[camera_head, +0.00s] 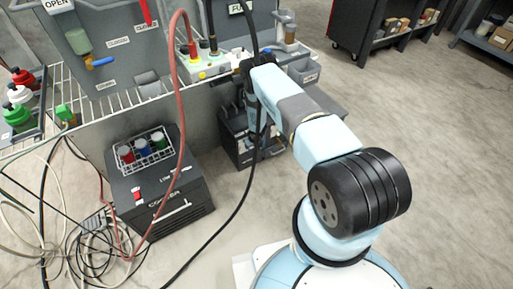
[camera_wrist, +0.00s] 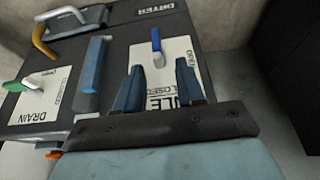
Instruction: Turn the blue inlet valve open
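The blue inlet valve handle (camera_wrist: 156,40) shows in the wrist view, on a white label plate (camera_wrist: 143,52) on the dark dryer (camera_wrist: 120,32). The handle points toward the top of the picture from a pale hub. My gripper (camera_wrist: 158,66) is open, its two blue fingers apart with nothing gripped between them. In the picture the fingertips lie below the handle, either side of its hub; I see no contact. The plate's lettering is partly hidden by the fingers; "CLOSED" is readable. In the head view my arm hides the gripper and valve.
On the dryer are a green drain handle (camera_wrist: 13,86), a blue upright bar (camera_wrist: 93,75) close left of my gripper, and a yellow-brown bent handle (camera_wrist: 43,42). In the head view, a red hose (camera_head: 176,100) and black cable run near a cooler (camera_head: 165,190).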

